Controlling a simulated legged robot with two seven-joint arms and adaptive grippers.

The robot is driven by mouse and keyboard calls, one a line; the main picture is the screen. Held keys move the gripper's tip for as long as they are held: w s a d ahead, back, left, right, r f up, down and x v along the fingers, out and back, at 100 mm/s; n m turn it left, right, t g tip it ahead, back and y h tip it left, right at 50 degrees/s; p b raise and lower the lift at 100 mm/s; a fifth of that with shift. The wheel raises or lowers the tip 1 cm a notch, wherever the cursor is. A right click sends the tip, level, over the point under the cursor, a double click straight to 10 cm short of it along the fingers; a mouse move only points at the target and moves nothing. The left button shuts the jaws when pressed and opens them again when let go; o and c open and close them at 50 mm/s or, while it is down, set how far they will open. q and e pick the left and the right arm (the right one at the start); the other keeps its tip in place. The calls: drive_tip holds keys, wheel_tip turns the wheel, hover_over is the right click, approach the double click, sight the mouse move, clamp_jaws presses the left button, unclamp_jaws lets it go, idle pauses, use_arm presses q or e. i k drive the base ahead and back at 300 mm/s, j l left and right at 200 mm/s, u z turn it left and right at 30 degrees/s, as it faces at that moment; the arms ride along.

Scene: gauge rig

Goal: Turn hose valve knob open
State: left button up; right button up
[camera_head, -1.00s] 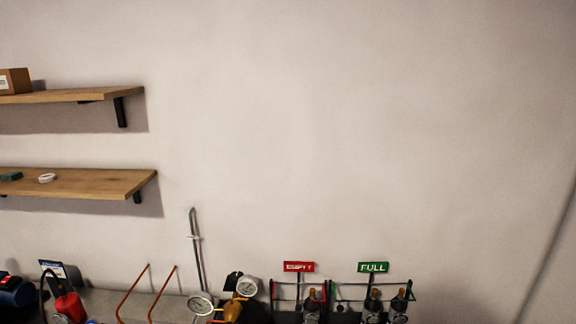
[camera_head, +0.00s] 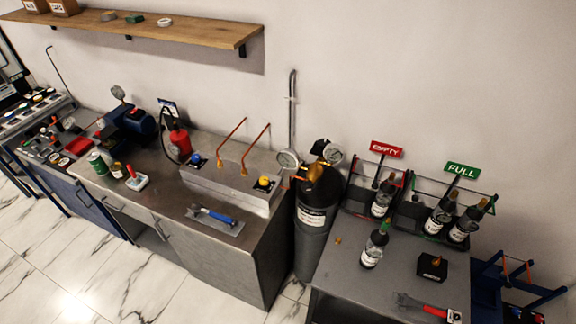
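A metal block (camera_head: 225,190) on the workbench carries a blue knob (camera_head: 196,160) on its left and a yellow knob (camera_head: 264,183) on its right. Two copper pipes (camera_head: 258,146) rise from it. A dark gas cylinder (camera_head: 314,222) stands right of the bench, with a round gauge (camera_head: 288,159) and a second gauge (camera_head: 332,154) around its brass top. A red vessel (camera_head: 180,139) with a black hose stands behind the block's left end. I cannot tell which knob is the hose valve knob, or its setting. Neither gripper is in view.
A blue-handled tool (camera_head: 214,215) lies on the bench front. A right-hand table (camera_head: 345,285) holds bottles, a black box (camera_head: 432,267) and a red-handled tool (camera_head: 438,311). EMPTY (camera_head: 387,149) and FULL (camera_head: 462,170) signs mark racks. Marble floor (camera_head: 120,290) is clear at lower left.

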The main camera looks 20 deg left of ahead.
sight(196, 157)
drive_tip(key=u, duration=1.25)
